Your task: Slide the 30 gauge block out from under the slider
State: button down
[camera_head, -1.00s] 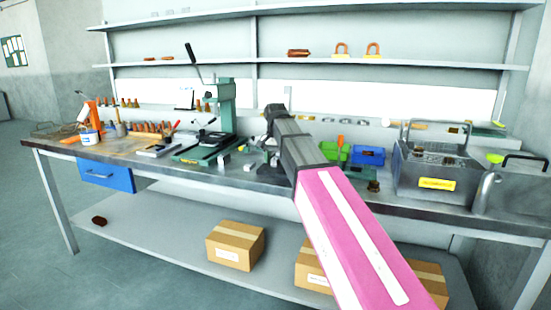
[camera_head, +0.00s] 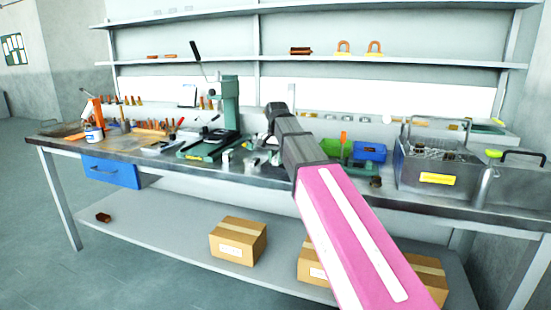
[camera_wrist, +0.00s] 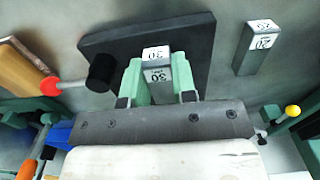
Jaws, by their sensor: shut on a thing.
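In the wrist view a grey block marked 30 (camera_wrist: 157,67) sits between the green fingers of my gripper (camera_wrist: 158,76), which is shut on it. The block lies over or against a dark flat plate (camera_wrist: 195,35). I cannot tell for sure whether this plate is part of the slider, or whether any of the block is under something. A black cylinder (camera_wrist: 102,72) with a red-knobbed rod stands just left of the fingers. In the head view my arm hides the gripper and the block.
A second grey block (camera_wrist: 256,48), marked with 20, lies apart to the right in the wrist view. A yellow-knobbed lever (camera_wrist: 292,111) is at the right. In the head view a green press (camera_head: 229,105) stands left of my arm, and a blue bin (camera_head: 369,152) stands right.

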aim_at(276, 157)
jog(key=shift+s, duration=0.1)
jog(key=c, duration=0.8)
grip_release()
jog(key=shift+c, duration=0.2)
notch_tip(276, 157, up, 11)
jog(key=shift+f, duration=0.1)
